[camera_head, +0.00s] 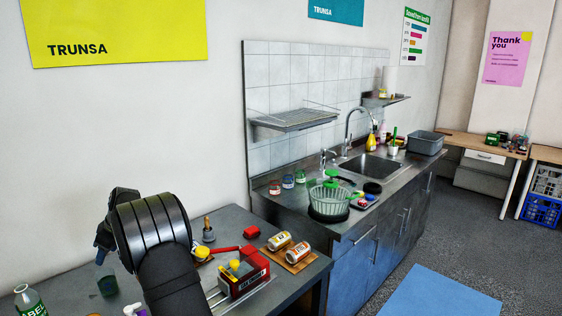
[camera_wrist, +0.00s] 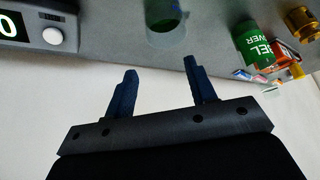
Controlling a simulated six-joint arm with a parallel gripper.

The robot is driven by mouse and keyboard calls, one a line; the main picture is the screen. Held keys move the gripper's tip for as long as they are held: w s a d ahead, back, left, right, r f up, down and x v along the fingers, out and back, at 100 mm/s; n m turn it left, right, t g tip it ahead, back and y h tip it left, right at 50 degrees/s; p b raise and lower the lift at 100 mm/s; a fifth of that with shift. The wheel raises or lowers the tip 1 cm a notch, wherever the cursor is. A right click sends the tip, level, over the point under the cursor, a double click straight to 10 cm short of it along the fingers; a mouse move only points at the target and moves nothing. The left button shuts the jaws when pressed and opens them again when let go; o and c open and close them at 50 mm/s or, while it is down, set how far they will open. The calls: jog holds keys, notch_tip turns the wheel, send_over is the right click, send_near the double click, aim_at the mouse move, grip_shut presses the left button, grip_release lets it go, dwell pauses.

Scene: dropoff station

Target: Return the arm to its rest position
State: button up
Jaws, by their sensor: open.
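My arm (camera_head: 165,265) rises at the lower left of the head view and bends toward the wall. My gripper (camera_head: 101,257) is partly hidden behind the wrist there. In the wrist view my gripper (camera_wrist: 160,66) shows two dark blue fingers standing well apart with nothing between them. A dark green cup (camera_head: 108,286) stands on the grey table below the gripper in the head view. The cup also shows beyond the fingertips in the wrist view (camera_wrist: 166,28), apart from them.
A green labelled bottle (camera_head: 28,301) stands at the lower left. A red box (camera_head: 244,279) and two cans (camera_head: 279,241) on a wooden board are right of my arm. The wrist view shows a device with a white knob (camera_wrist: 53,36). The sink counter (camera_head: 345,212) lies farther right.

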jog(key=s+a+m, duration=0.1)
jog(key=a, duration=0.6)
jog(key=shift+a+t, duration=0.25)
jog(key=shift+t, duration=0.05)
